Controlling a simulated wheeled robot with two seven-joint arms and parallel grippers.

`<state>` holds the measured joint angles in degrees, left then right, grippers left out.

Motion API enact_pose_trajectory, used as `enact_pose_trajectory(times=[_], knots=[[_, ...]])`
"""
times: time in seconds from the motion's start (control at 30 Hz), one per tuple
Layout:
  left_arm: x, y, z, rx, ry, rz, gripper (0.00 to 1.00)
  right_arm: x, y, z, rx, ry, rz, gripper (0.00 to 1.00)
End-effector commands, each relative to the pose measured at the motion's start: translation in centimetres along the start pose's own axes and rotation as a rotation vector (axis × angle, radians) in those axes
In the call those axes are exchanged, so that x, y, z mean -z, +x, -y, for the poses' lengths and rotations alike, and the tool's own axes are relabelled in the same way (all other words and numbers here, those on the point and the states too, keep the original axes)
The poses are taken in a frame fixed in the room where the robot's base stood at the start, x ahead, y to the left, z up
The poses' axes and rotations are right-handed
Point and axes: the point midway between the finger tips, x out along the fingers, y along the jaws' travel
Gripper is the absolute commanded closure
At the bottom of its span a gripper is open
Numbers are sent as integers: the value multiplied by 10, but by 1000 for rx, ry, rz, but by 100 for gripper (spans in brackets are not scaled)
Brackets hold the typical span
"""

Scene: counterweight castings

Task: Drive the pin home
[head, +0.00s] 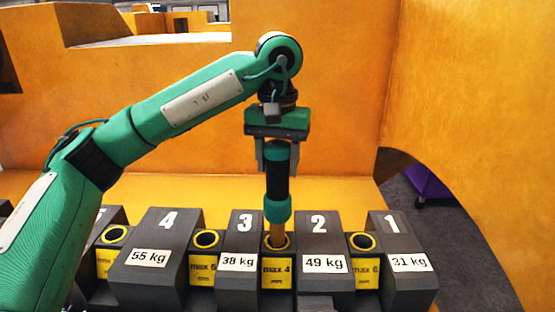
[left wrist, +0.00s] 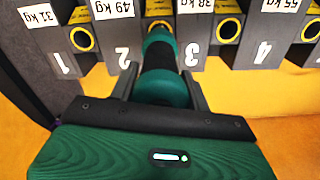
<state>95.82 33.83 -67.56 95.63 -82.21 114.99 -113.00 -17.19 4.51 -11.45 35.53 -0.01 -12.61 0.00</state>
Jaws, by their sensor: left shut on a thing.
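The pin (head: 277,208) has a green and black grip and a brass-coloured lower shaft. My left gripper (head: 277,163) is shut on the upper part of its grip, from above. The pin stands about upright over the yellow socket marked "max 4" (head: 278,270), between blocks 3 and 2. Its shaft meets the socket's ring; part of the brass still shows above, and its lower end is hidden. In the left wrist view the pin (left wrist: 162,75) lies between the two fingers and points at a yellow-ringed socket. My right gripper is not in view.
Dark castings numbered 1 (head: 402,262), 2 (head: 318,240), 3 (head: 243,240) and 4 (head: 165,240) stand in a row with weight labels. Other yellow sockets (head: 365,268) between them are empty. Orange walls (head: 340,90) rise behind and at right. A purple cart (head: 428,183) stands beyond an opening.

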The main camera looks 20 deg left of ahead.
Motion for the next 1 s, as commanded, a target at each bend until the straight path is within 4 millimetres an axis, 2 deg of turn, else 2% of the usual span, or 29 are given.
enact_pose_trajectory(times=[0.8, 1.0], knots=[[0, -99, 0, -2, 0, -3, 100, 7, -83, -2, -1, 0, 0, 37], [0, -102, 0, -2, 0, -2, 100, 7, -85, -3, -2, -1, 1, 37]])
